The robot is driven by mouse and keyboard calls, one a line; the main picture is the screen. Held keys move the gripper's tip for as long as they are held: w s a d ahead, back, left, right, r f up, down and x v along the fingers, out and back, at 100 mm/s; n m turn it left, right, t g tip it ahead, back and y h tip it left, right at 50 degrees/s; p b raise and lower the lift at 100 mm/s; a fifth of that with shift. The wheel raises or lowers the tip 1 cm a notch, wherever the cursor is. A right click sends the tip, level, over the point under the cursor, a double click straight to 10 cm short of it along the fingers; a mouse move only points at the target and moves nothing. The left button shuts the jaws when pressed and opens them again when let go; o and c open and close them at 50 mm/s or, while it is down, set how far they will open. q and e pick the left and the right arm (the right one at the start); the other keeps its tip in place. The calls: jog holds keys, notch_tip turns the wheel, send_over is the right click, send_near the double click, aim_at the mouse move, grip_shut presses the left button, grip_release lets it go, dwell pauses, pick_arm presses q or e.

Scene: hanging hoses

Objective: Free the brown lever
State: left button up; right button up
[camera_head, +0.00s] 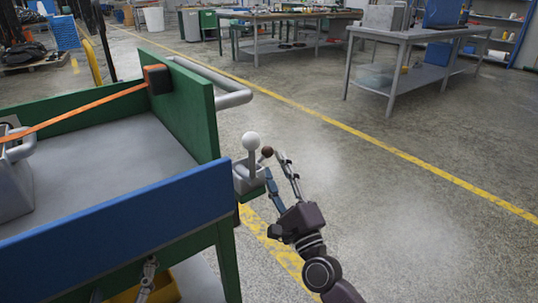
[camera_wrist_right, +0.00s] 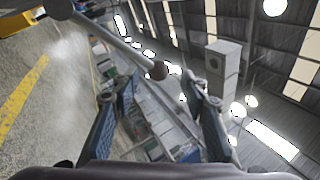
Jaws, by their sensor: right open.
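The brown lever's round knob (camera_head: 267,152) stands beside a taller white-knobbed lever (camera_head: 251,141) on a small grey box (camera_head: 249,178) at the green cart's right side. In the wrist view the brown knob (camera_wrist_right: 158,70) ends a grey rod and shows between my fingers, near or past their tips. My right gripper (camera_head: 273,164) is open at the knob's right, with nothing held; it also shows in the wrist view (camera_wrist_right: 160,92). I cannot tell whether it touches the knob. A grey jointed part, possibly my left gripper (camera_head: 148,275), shows low in front of the cart.
The green cart (camera_head: 187,105) has a blue front panel (camera_head: 120,230) and a grey tube handle (camera_head: 235,97). An orange strap (camera_head: 85,112) crosses it to an orange-black block (camera_head: 158,79). Floor to the right is clear; workbenches (camera_head: 420,35) stand at the back.

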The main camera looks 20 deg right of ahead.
jog(key=v, duration=0.6)
jog(key=shift+s, duration=0.1)
dwell(0.3)
